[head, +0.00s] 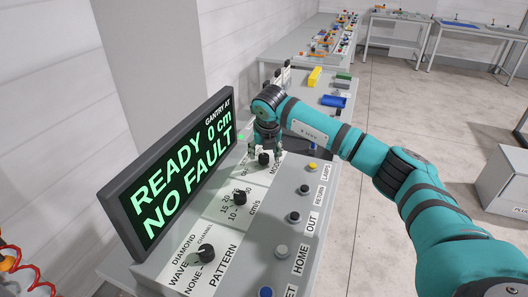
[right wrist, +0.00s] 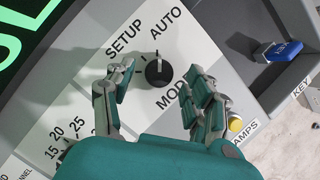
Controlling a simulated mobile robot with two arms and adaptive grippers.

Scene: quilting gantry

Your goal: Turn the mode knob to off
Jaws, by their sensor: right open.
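The mode knob (head: 264,158) is a black round knob on the sloped grey control panel (head: 318,203), at its far end. In the right wrist view the knob (right wrist: 158,72) has a white pointer mark directed up, roughly between the SETUP and AUTO labels. No off label can be read; my gripper may cover it. My right gripper (head: 266,150) is over the knob, with its fingers apart. In the right wrist view the open fingers of that gripper (right wrist: 163,84) stand on either side of the knob, with gaps visible. My left gripper is out of view.
Speed (head: 239,198) and pattern (head: 206,253) knobs sit nearer on the panel. A row of buttons, including a yellow one (head: 313,166), runs along its right. A display (head: 183,172) reading READY 0 cm NO FAULT rises at left. A blue key tag (right wrist: 284,50) lies beyond.

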